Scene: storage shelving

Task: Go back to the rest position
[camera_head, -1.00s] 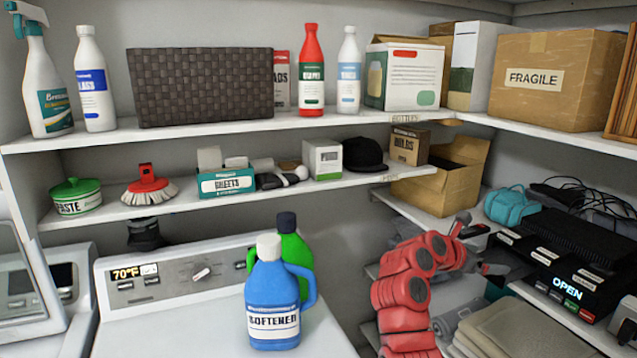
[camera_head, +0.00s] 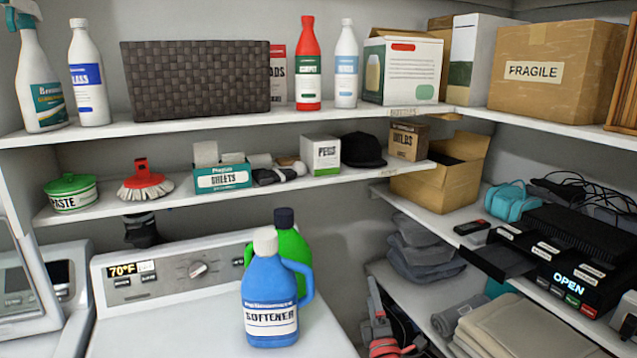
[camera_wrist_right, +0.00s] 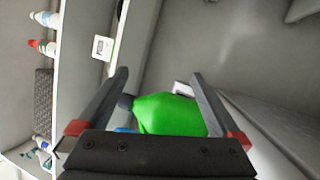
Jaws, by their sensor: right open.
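My right gripper (camera_head: 377,308) is low in the head view, in front of the lower right shelving and right of the blue softener jug (camera_head: 270,305). Its grey fingers point up, and part of my red arm shows beneath. In the right wrist view the two fingers (camera_wrist_right: 160,76) are apart with nothing held between them. The green jug (camera_wrist_right: 168,114) shows beyond them, apart from the fingers as far as I can tell. My left gripper is not in view.
The green jug (camera_head: 292,250) stands behind the softener on the white washer (camera_head: 180,325). Grey folded cloths (camera_head: 425,245) lie lower.

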